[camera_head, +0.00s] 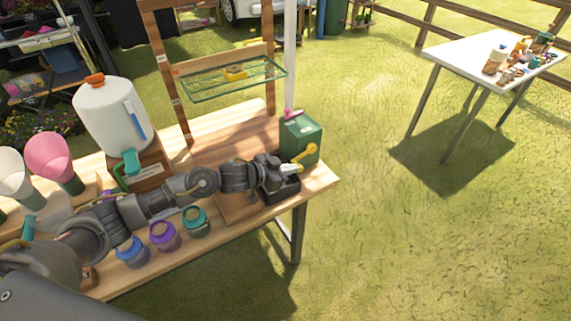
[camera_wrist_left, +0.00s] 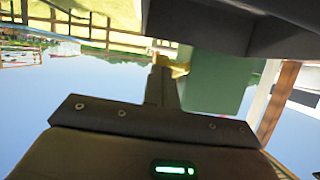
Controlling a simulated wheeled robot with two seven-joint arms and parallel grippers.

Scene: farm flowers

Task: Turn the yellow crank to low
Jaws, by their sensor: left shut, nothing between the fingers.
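The yellow crank (camera_head: 304,153) sticks out from the front of a green box (camera_head: 305,130) at the right end of the wooden table. My left gripper (camera_head: 286,168) is shut and empty beside the crank, at its lower left. In the left wrist view, the shut fingers (camera_wrist_left: 161,75) reach toward the yellow crank (camera_wrist_left: 180,69), which shows just beside their tips, with the green box (camera_wrist_left: 212,75) behind. I cannot tell whether the fingers touch the crank. Any low mark is too small to read. My right gripper is not in view.
A white jug (camera_head: 105,115) with an orange cap stands on the table at left. Blue, purple and teal jars (camera_head: 165,237) stand along the front edge below my left arm. Open grass lies to the right, with a white table beyond.

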